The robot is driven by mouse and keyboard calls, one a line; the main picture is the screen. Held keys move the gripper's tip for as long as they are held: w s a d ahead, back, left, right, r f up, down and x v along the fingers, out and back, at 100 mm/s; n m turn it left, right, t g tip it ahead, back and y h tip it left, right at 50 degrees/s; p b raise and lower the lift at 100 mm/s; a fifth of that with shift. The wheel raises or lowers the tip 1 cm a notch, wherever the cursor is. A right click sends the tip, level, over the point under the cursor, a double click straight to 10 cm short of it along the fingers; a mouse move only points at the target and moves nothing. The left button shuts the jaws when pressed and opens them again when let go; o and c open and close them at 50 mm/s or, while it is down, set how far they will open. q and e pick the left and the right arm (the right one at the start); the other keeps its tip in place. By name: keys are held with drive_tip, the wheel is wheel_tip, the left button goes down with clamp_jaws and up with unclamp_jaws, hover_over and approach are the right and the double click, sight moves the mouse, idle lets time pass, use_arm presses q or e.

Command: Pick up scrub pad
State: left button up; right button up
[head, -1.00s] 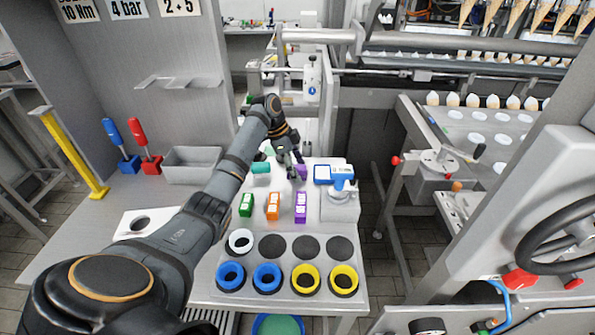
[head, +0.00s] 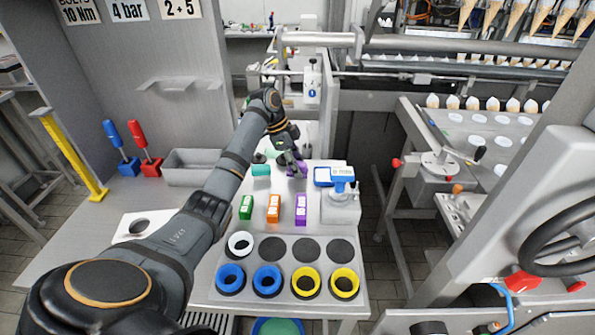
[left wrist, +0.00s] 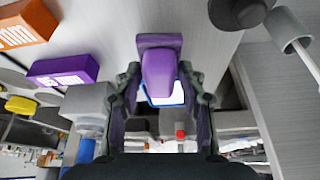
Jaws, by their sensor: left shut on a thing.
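A purple piece, which I take to be the scrub pad (head: 302,170), is at the back of the grey bench top. In the left wrist view the purple scrub pad (left wrist: 160,68) has a wider end and a narrower body between the two fingers. My left gripper (head: 296,171) is shut on it; its fingers also show in the left wrist view (left wrist: 161,92). In the head view the fingers cover part of the pad, and I cannot tell whether it still touches the surface. My right gripper is not in view.
A teal piece (head: 261,170) lies left of the gripper. Green (head: 246,207), orange (head: 273,208) and purple (head: 301,209) labelled blocks stand in front. A blue-topped device (head: 341,185) stands close on the right. A grey bin (head: 192,167) is at left.

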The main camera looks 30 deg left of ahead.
use_arm(q)
drive_tip(key=r, duration=0.1)
drive_tip(key=s+r, duration=0.1)
drive_tip(key=d+r, duration=0.1)
drive_tip(key=shift+s+d+r, duration=0.1)
drive_tip(key=shift+s+r, duration=0.2)
drive_tip(key=shift+s, duration=0.05)
drive_tip(key=s+d+r+p, duration=0.4)
drive_tip(key=s+d+r, duration=0.3)
drive_tip(key=s, duration=0.2)
drive_tip(key=shift+s+r, duration=0.2)
drive_tip(key=shift+s, duration=0.2)
